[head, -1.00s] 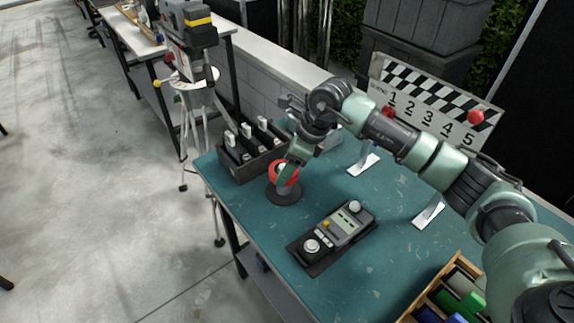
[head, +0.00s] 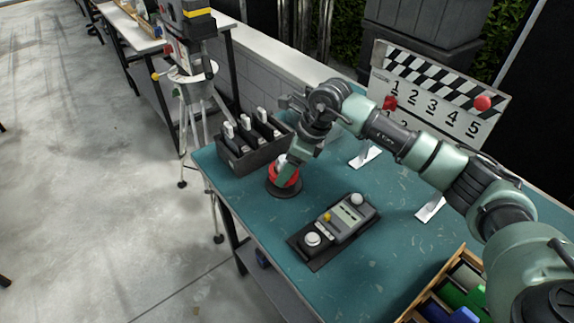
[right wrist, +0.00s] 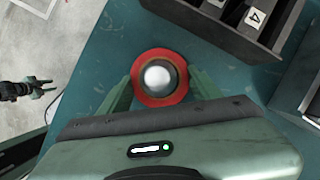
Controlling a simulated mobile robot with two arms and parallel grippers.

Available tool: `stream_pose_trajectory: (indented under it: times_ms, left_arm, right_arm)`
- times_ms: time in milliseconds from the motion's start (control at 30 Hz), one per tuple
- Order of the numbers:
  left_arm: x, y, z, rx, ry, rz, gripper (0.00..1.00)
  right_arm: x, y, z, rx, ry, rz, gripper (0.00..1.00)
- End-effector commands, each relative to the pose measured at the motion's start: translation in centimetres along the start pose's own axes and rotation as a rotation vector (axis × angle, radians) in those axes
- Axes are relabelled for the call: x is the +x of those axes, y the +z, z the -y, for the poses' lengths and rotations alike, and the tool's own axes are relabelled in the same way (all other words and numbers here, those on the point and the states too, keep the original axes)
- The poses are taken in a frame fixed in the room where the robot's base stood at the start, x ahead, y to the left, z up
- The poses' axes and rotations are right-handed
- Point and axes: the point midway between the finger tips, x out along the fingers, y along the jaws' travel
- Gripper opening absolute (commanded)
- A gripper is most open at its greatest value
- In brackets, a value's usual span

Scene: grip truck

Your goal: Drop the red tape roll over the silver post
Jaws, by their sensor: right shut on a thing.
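The red tape roll (head: 285,181) is around the silver post (head: 281,160), low over its dark round base (head: 287,192). In the right wrist view the post's round, shiny top (right wrist: 157,79) shows inside the ring of the red roll (right wrist: 180,68). My right gripper (head: 288,171) reaches down to the roll and is shut on it, with one finger on each side (right wrist: 160,77). I cannot tell whether the roll touches the base.
A dark bin (head: 252,156) with several upright items stands just behind the post. A grey control device (head: 335,229) lies in front, right. A clapperboard (head: 440,95) stands at the back right, and a wooden crate (head: 440,283) at the near right edge.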

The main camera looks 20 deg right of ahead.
Motion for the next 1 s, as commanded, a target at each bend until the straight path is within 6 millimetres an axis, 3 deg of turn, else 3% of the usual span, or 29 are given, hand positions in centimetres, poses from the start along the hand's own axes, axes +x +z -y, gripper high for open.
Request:
stream_pose_trajectory:
  times_ms: [800,833,900,1000]
  left_arm:
    - [2.1,0.2,0.0,0.0,0.0,0.0,0.33]
    - [2.0,0.2,0.0,0.0,0.0,0.0,0.33]
    - [2.0,0.2,0.0,0.001,0.0,0.0,0.33]
    - [2.0,0.2,0.0,0.001,0.0,0.0,0.33]
  right_arm:
    - [2.4,-1.0,0.0,0.0,0.0,0.0,0.22]
    - [2.2,-0.9,0.0,0.0,0.0,0.0,0.72]
    - [2.2,-0.9,0.0,0.0,0.0,0.0,0.89]
    - [2.2,-0.9,0.0,0.0,0.0,0.0,0.89]
